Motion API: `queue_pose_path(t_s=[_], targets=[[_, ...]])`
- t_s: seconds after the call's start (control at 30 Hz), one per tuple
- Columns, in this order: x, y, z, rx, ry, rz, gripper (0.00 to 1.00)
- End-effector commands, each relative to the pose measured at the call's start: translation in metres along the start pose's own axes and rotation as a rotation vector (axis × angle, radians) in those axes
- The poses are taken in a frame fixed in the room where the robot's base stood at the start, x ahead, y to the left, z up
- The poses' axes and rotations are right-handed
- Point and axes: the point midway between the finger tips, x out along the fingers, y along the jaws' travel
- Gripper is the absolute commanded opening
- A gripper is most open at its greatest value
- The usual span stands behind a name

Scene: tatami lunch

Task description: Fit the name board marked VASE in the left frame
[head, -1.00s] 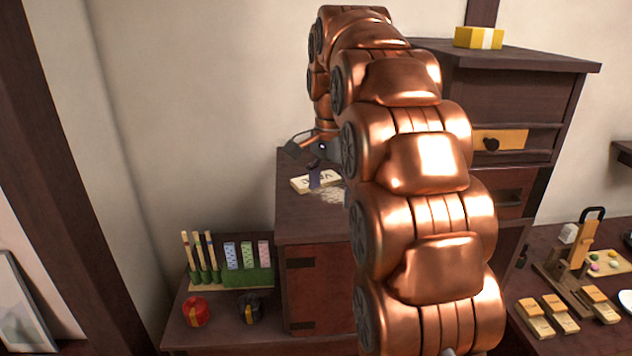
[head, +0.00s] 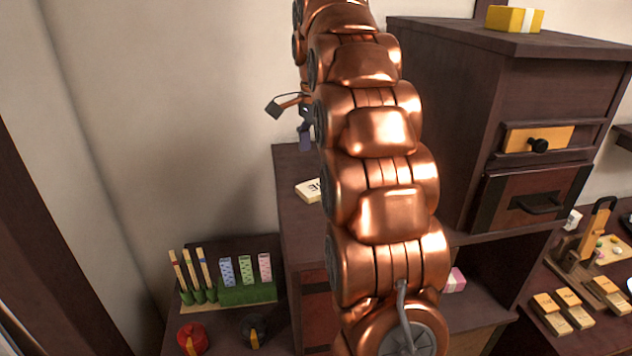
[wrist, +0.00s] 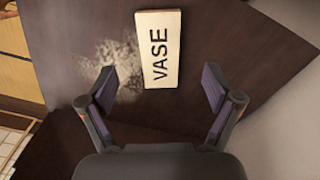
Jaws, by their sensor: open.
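The cream name board marked VASE (wrist: 158,50) lies flat on the dark wooden cabinet top. In the head view only its left end (head: 309,190) shows, as my arm hides the rest. My gripper (wrist: 160,90) is open and empty, one finger on each side of the board's near end as seen in the wrist view. In the head view my gripper (head: 290,120) hangs above the cabinet top, clear of the board. I cannot make out the left frame in these views.
A pale speckled patch (wrist: 110,62) lies beside the board. A taller drawer cabinet (head: 450,120) stands to the right. A lower shelf holds a green rack (head: 247,291), a red pot (head: 192,338) and a black pot (head: 254,331). Small wooden blocks (head: 548,315) sit at right.

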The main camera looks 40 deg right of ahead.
Motion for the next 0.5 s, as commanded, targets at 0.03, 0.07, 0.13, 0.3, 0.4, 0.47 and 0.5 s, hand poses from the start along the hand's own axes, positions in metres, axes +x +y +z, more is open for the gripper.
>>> queue_pose_path(t_s=[0.03,0.07,0.13,0.3,0.4,0.47,0.5], targets=[[0.008,0.001,0.000,0.001,-0.001,0.001,0.90],[0.011,0.001,0.000,0.001,-0.001,0.002,0.90],[0.018,0.002,0.000,0.002,-0.002,0.003,0.90],[0.023,0.001,-0.001,0.001,-0.001,0.002,0.90],[0.026,0.001,-0.001,0.001,0.000,0.000,0.90],[0.030,0.001,-0.001,0.001,-0.001,0.002,0.90],[0.033,0.001,-0.001,0.000,-0.002,0.004,0.90]])
